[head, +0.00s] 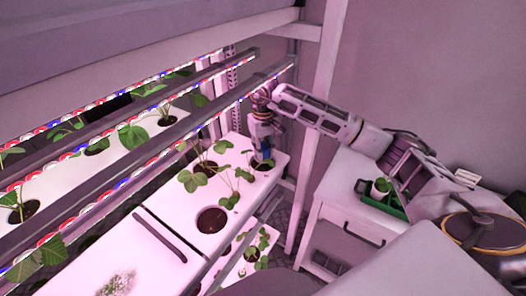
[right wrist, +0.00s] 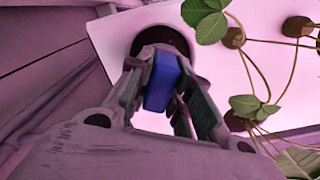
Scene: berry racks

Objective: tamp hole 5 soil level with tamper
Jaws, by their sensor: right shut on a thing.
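My right gripper (head: 262,143) reaches down over the far right end of the white planting tray (head: 165,205). It is shut on a blue tamper (right wrist: 162,82), which shows between its fingers in the right wrist view. Beyond the tamper there is a round hole with dark soil (right wrist: 160,40) in the tray, and the tamper overlaps its near edge in the picture. The tamper's lower end and its contact with the soil are hidden. No hole numbers can be read. My left gripper is not in view.
Seedlings (head: 195,180) grow in nearby holes, with leaves close to my right gripper. A plantless soil hole (head: 212,220) lies nearer. Light bars (head: 150,140) run above the tray. A white cabinet (head: 345,195) at the right bears a green tray (head: 383,203) with a potted seedling.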

